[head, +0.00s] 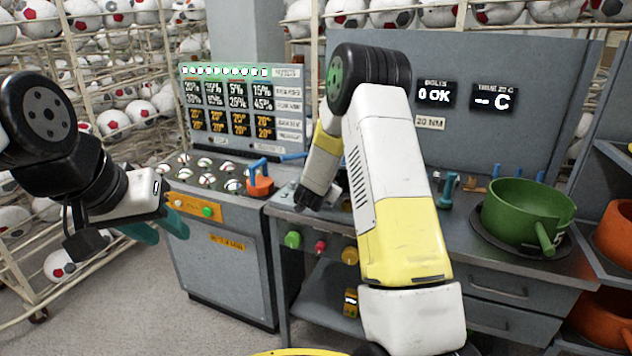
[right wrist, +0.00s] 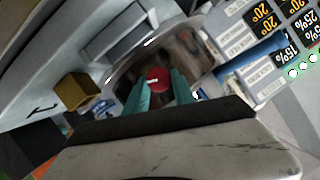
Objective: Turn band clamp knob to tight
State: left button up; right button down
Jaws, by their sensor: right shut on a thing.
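A red round knob (right wrist: 158,77) with a pale pointer mark sits against shiny curved metal (right wrist: 190,50) in the right wrist view. The teal fingers of my right gripper (right wrist: 160,88) are closed on the knob's two sides. In the head view my right forearm reaches down over the left part of the grey bench (head: 480,265), and its fingertips and the held knob are hidden. I cannot read any tight label by the knob. My left gripper (head: 160,232) is open and empty at the left, in front of the ball cabinet (head: 222,275).
Green (head: 292,240), red (head: 320,247) and yellow (head: 350,256) knobs stick out of the bench front. A green pot (head: 527,210) stands on the right. A mustard block (right wrist: 77,92) lies near the held knob. Ball racks (head: 25,265) stand at the left.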

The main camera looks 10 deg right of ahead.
jog(key=m+t, duration=0.1)
jog(key=m+t+y, duration=0.1)
jog(key=m, duration=0.3)
jog(key=shift+s+d+f+t+y, duration=0.15)
jog(key=shift+d+f+t+y, duration=0.15)
jog(key=shift+t+y, duration=0.1)
jog(key=m+t, duration=0.2)
jog(key=m, duration=0.3)
jog(key=shift+f, duration=0.15)
dwell(0.4)
jog(key=c, duration=1.1)
grip_release()
jog(key=shift+o, duration=0.2)
jog(key=v, duration=0.8)
